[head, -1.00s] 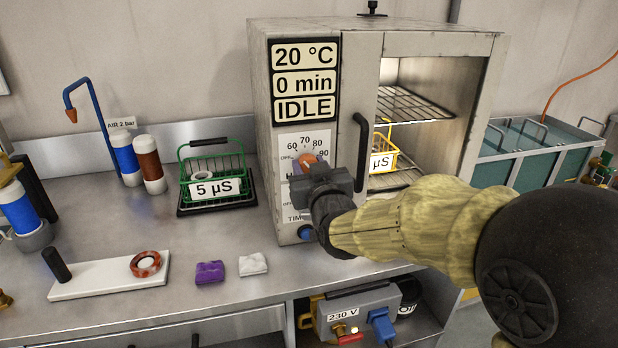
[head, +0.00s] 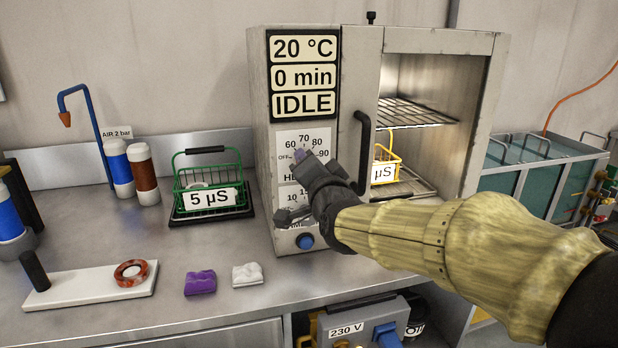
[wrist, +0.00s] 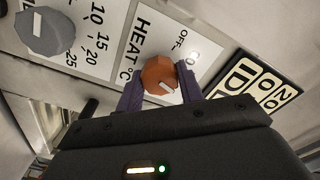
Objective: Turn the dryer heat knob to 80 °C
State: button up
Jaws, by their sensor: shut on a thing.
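The dryer (head: 361,60) stands on the bench, its display (head: 304,75) reading 20 °C, 0 min and IDLE. The orange heat knob (wrist: 156,71) sits on the HEAT °C scale (head: 317,138). My gripper (wrist: 160,82) is shut on it, one purple finger on each side. In the head view my gripper (head: 304,157) covers most of the knob. The knob's white mark points to the lower right in the wrist view, away from OFF; the number it meets is hidden by my gripper. The grey timer knob (wrist: 44,31) is beside it, apart from my fingers.
The dryer's black handle (head: 363,150) stands close right of my gripper. A yellow basket (head: 394,150) is inside the open chamber. A green basket (head: 207,176) stands left of the dryer.

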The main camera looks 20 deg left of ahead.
jog(key=shift+f+m+b, duration=0.15)
jog(key=shift+m+b, duration=0.65)
jog(key=shift+m, duration=0.35)
jog(key=shift+f+m+b, duration=0.1)
jog(key=shift+m+b, duration=0.7)
jog(key=shift+m, duration=0.35)
jog(key=o, duration=1)
jog(key=shift+r, duration=0.15)
